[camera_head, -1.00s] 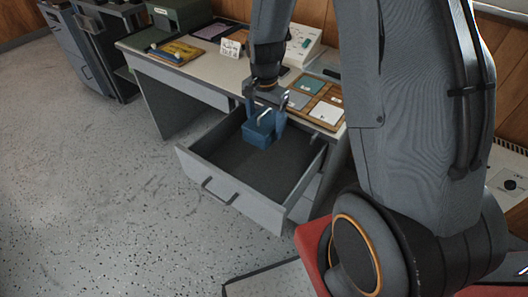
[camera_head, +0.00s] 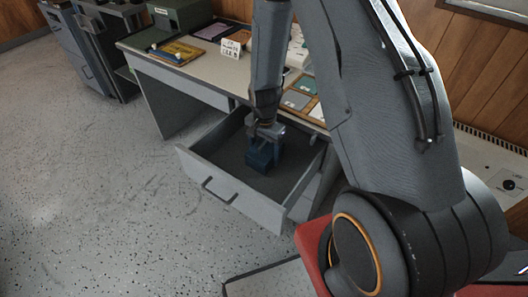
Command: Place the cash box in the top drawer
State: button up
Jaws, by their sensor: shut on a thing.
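The blue cash box (camera_head: 259,160) is inside the open top drawer (camera_head: 222,182) of the desk, toward its back half. It looks low, at or just above the drawer floor; I cannot tell whether it touches. My gripper (camera_head: 265,138) reaches down into the drawer from above and is shut on the cash box. The gripper and wrist hide part of the box's top. The drawer is pulled out toward the lower left and otherwise looks empty.
The desk top (camera_head: 200,68) holds a sign card (camera_head: 231,49), a yellow clipboard (camera_head: 176,52) and a green box (camera_head: 180,13). A red surface (camera_head: 312,250) is at the lower right. The floor to the left is clear.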

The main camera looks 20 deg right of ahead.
jog(key=shift+f, duration=0.15)
jog(key=o, duration=1.5)
notch_tip(320, 180, up, 12)
jog(key=shift+r+b, duration=0.25)
jog(key=shift+b, duration=0.25)
jog(key=s+r+n, duration=0.3)
jog(key=s+r, duration=0.1)
jog(key=s, duration=0.2)
jog(key=s+r+n, duration=0.4)
jog(key=s+r, duration=0.1)
jog(key=s, duration=0.1)
jog(key=s+a+r+n, duration=0.1)
jog(key=s+r+n, duration=0.2)
jog(key=s, duration=0.3)
jog(key=shift+r, duration=0.65)
jog(key=shift+a+n, duration=0.1)
jog(key=shift+n, duration=0.2)
